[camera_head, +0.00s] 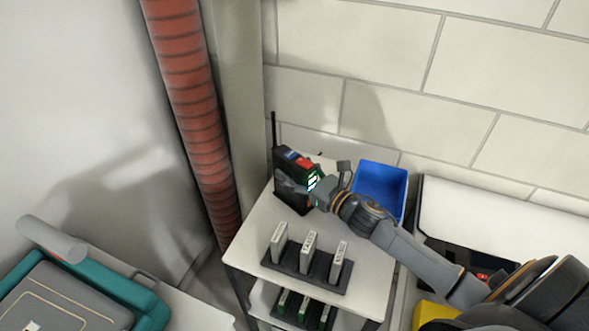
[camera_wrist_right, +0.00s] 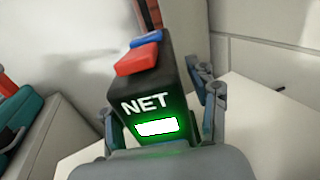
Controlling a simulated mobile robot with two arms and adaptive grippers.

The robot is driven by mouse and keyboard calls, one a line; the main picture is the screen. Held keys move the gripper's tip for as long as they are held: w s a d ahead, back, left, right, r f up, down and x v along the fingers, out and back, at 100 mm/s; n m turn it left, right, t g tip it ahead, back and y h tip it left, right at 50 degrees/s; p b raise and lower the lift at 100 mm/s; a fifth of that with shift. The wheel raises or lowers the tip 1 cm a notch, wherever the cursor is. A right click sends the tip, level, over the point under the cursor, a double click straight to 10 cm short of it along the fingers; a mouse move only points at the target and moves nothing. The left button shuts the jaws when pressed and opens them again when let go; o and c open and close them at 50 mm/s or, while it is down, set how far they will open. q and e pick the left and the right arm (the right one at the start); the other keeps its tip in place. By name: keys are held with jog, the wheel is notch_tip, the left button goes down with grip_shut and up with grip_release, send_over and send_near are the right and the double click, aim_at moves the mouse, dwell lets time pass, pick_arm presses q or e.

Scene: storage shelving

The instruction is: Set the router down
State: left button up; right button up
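The router (camera_head: 291,176) is a black box with an antenna, a red and a blue part on top and a glowing green panel. It is upright at the back left of the white shelf top (camera_head: 258,232). My right gripper (camera_head: 297,186) reaches it from the right, its fingers around the box. In the right wrist view the router (camera_wrist_right: 150,100) reads "NET" and stands between the two fingers (camera_wrist_right: 160,110), which lie along its sides. Whether its base touches the shelf is hard to tell. My left gripper is not in view.
A blue bin (camera_head: 381,187) stands right of the router, behind my right arm. A dark rack (camera_head: 306,268) with three upright pale modules is in front. Another rack (camera_head: 302,308) sits on the shelf below. A red ribbed pipe (camera_head: 190,95) and wall are close at left.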

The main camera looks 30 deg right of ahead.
aim_at(312, 182)
jog(key=shift+r, duration=0.15)
jog(key=shift+s, duration=0.2)
jog(key=b+v, duration=0.1)
jog(key=v, duration=0.9)
jog(key=shift+d, duration=0.1)
jog(key=shift+v, duration=0.75)
